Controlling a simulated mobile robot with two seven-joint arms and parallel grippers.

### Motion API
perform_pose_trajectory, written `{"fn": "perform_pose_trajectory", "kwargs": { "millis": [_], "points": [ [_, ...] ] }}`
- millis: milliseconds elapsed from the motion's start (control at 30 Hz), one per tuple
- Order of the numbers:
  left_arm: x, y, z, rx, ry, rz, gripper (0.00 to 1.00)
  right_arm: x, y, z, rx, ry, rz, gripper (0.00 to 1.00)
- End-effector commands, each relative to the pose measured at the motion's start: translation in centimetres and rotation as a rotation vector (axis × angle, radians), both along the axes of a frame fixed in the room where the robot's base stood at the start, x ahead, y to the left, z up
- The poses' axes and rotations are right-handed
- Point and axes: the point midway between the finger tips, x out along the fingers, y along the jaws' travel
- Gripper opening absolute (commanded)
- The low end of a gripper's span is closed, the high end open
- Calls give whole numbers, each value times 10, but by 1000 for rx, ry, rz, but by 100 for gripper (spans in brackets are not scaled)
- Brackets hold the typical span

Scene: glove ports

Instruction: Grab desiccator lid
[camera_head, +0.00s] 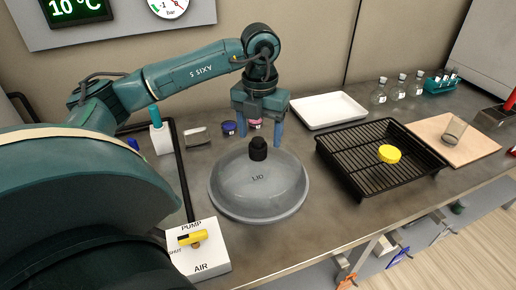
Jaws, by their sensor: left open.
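The desiccator lid (258,188) is a grey translucent dome with a wide rim and a black knob (258,148) on top. It rests on the bench in the middle of the view. My left gripper (260,137) hangs above and behind the lid, with its two blue fingers apart, one on each side of the knob as seen in the picture. I cannot tell whether the fingers touch the knob or stand behind it. My right gripper is not in view.
A white tray (325,111) lies behind. A pump/air valve box (199,255) stands front left. Small jars, a wooden board (480,150) with a beaker, and flasks (398,88) stand farther off.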

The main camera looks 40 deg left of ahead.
Motion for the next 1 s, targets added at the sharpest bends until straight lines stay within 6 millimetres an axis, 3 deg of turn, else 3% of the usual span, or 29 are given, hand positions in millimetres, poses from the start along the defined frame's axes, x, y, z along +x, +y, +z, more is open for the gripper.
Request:
{"fn": "perform_pose_trajectory", "kwargs": {
  "millis": [300,567,1000],
  "points": [
    [-2,4,-43,0,3,1,65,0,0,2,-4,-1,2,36],
    [-2,4,-46,1,1,1,65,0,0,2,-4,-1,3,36],
    [-2,4,-46,0,2,1,31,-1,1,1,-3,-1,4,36]
  ]
}}
